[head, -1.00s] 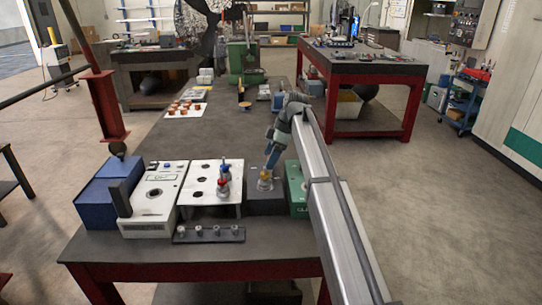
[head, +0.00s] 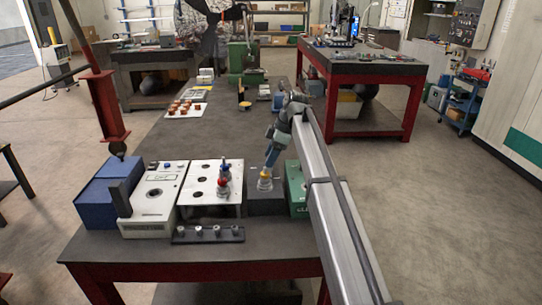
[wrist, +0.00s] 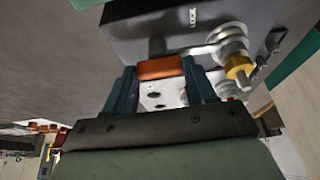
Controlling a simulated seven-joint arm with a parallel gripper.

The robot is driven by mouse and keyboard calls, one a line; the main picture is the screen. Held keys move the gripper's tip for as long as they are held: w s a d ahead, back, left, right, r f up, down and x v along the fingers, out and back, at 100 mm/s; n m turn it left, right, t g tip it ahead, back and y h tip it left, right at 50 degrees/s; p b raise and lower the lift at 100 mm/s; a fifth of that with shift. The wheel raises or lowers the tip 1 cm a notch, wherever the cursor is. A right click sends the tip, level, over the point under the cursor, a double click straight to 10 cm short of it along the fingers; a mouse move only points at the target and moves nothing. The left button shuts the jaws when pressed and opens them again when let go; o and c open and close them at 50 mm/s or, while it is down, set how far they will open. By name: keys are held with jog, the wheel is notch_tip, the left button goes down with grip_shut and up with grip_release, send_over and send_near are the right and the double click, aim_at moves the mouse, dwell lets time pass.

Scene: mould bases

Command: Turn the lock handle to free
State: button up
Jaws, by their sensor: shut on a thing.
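The orange-red lock handle (wrist: 160,68) sits between the two fingers of my gripper (wrist: 160,82) in the wrist view. The gripper is shut on it. The handle is at the side of a dark grey lock box (wrist: 180,28) with white lettering. Beside it on the box is a metal fitting with a yellow-brass ring (wrist: 237,66). In the head view my gripper (head: 270,158) points down over the dark box (head: 265,205), close to the metal and brass fitting (head: 265,182). The handle cannot be made out there.
Left of the dark box stand a white plate with holes (head: 203,196) bearing red and blue-topped pieces, a white instrument box (head: 150,215) and a blue box (head: 92,205). A green box (head: 296,190) is close on the right. A rail with several knobs (head: 208,235) lies in front.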

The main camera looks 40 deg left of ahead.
jog(key=m+t+y, duration=0.1)
jog(key=m, duration=0.3)
jog(key=shift+s+d, duration=0.1)
jog(key=shift+s, duration=0.05)
jog(key=m+t, duration=0.2)
jog(key=m, duration=0.2)
jog(key=shift+s+m, duration=0.1)
jog(key=shift+m, duration=0.2)
jog(key=m+t, duration=0.1)
jog(key=m, duration=0.3)
jog(key=shift+s+m+t, duration=0.1)
jog(key=shift+m+t, duration=0.2)
jog(key=shift+t, duration=0.1)
jog(key=shift+m+t+h, duration=0.5)
jog(key=shift+m+t, duration=0.2)
jog(key=shift+m, duration=1.5)
jog(key=o, duration=1)
jog(key=shift+o, duration=0.2)
